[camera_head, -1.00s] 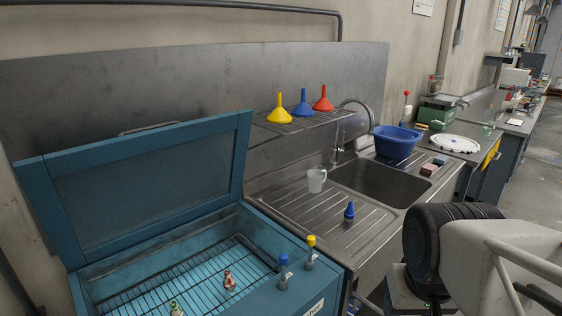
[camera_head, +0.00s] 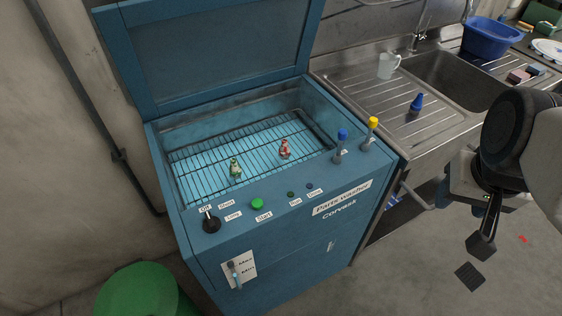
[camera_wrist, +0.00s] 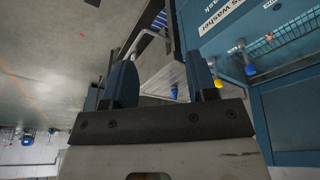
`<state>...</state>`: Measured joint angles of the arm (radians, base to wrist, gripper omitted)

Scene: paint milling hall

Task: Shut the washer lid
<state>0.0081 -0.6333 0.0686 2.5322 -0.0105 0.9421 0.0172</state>
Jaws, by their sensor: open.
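The blue parts washer (camera_head: 280,250) stands in the middle of the head view. Its lid (camera_head: 215,50) is raised, standing up at the back of the basin; its top edge is cut off. Two small figures, one green and white (camera_head: 235,167) and one red and white (camera_head: 285,148), stand on the rack inside. My gripper is in front of the sink, right of the washer and away from the lid. In the wrist view my gripper (camera_wrist: 162,75) is open with nothing between its fingers. The washer shows there at the right, tilted.
A blue-capped tap (camera_head: 341,148) and a yellow-capped tap (camera_head: 370,132) rise from the washer's right front rim. A steel sink (camera_head: 460,80) adjoins on the right, with a white mug (camera_head: 387,66) and a blue bottle (camera_head: 416,103). A green bin (camera_head: 150,292) stands at front left.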

